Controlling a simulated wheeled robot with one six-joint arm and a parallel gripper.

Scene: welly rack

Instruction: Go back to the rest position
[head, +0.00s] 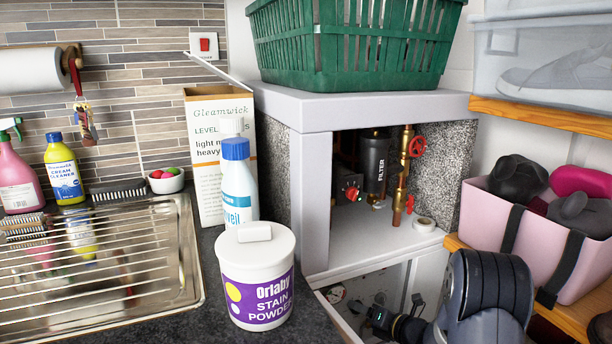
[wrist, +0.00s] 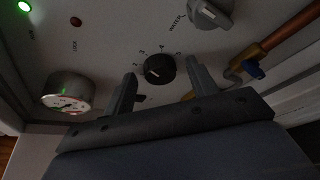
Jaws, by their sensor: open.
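My gripper (wrist: 162,72) is open and empty in the wrist view, its two fingers apart on either side of a black dial knob (wrist: 160,69) with numbers around it. The knob is on a grey panel (wrist: 110,45). I cannot tell whether the fingers touch it. In the head view my arm reaches in at the lower right, and its end is low in front of the boxed-in cupboard (head: 318,200), partly hidden by my own links.
Near the knob are a round gauge (wrist: 68,92), a grey WATER knob (wrist: 210,14), a copper pipe (wrist: 275,42) and a lit green lamp (wrist: 24,6). A stain powder tub (head: 257,285) stands left of the cupboard; a pink bin (head: 500,205) is at right.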

